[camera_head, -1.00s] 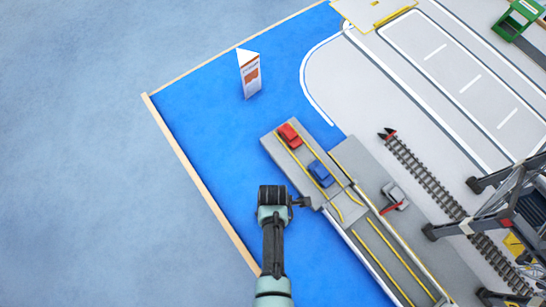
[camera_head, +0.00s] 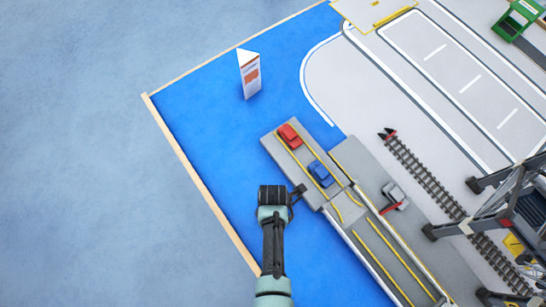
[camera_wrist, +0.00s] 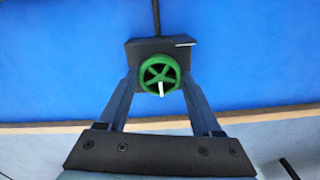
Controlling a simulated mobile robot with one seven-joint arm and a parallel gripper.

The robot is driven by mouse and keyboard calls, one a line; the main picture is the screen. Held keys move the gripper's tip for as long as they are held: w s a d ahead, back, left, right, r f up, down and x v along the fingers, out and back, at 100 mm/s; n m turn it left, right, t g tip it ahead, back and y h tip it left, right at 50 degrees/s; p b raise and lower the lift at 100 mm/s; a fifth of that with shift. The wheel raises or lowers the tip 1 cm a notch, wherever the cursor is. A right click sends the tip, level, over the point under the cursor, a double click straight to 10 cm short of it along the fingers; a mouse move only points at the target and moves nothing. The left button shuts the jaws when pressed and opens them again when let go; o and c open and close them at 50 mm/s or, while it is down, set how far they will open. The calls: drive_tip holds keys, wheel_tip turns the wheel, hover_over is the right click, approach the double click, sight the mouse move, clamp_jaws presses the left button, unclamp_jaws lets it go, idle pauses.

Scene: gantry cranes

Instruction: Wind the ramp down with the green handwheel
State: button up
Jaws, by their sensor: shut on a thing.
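The green handwheel (camera_wrist: 147,73) shows in the wrist view, spoked, with a white crank knob in front of its lower half and a dark block behind it. My gripper (camera_wrist: 161,80) is shut on the handwheel, one finger on each side. In the head view my gripper (camera_head: 298,194) is beside the left edge of the grey deck, and the handwheel is hidden there. The ramp appears to be the short grey section with curved yellow lines (camera_head: 349,207), between the two deck parts. Its tilt cannot be told from above.
A red car (camera_head: 289,135) and a blue car (camera_head: 320,173) stand on the deck's upper part. A white car (camera_head: 393,193) stands by a red barrier on the right. A crane (camera_head: 490,220) and rail track (camera_head: 425,175) lie further right.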

drive_tip(key=o, duration=1.4)
drive_tip(key=shift+c, duration=0.2)
wheel_tip(320, 180, up, 13)
